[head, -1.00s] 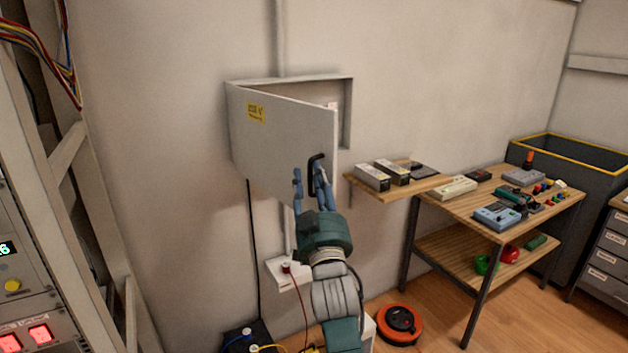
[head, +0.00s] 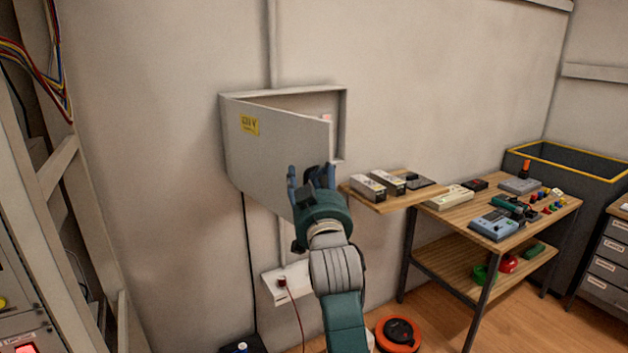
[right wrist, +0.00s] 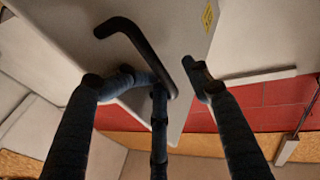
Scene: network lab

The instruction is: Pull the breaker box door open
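The breaker box door (head: 272,155) is a grey panel with a yellow label, hinged at the left. It stands partly open, its right edge out from the box frame (head: 340,125). My right gripper (head: 311,172) is at the lower right of the door, fingers spread. In the right wrist view the black bar handle (right wrist: 133,38) runs between the fingers of my gripper (right wrist: 168,82). A gap shows between the handle and the right finger; whether the other fingers touch it I cannot tell. In the head view the gripper mostly hides the handle. My left gripper is not in view.
A small wooden wall shelf (head: 385,203) with boxes is just right of my gripper. A wooden bench (head: 460,212) with instruments stands farther right. A white socket box (head: 275,290) is below the door. An orange cable reel (head: 385,345) lies on the floor.

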